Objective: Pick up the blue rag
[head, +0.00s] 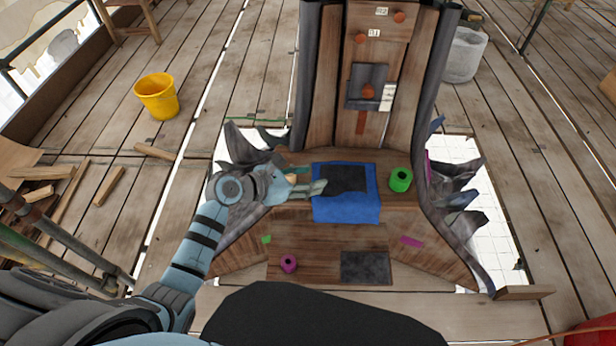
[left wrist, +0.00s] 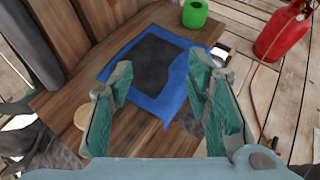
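The blue rag (head: 345,210) lies on the wooden ledge and drapes over its front edge. A black patch covers much of its upper face; I cannot tell if it is a stain or a separate sheet. My left gripper (head: 318,187) is at the rag's left edge. In the left wrist view my left gripper (left wrist: 160,82) has its two green-padded fingers spread apart with nothing held between them. The rag (left wrist: 172,104) shows ahead, between and beyond the fingers. I cannot tell whether a fingertip touches it. My right gripper is not in view.
A green roll (head: 400,180) stands right of the rag on the wooden ledge (head: 290,192). A magenta roll (head: 288,264) and a dark grey pad (head: 365,267) lie lower in front. A tall wooden panel (head: 335,80) rises behind. A red cylinder (left wrist: 288,32) stands beyond the ledge.

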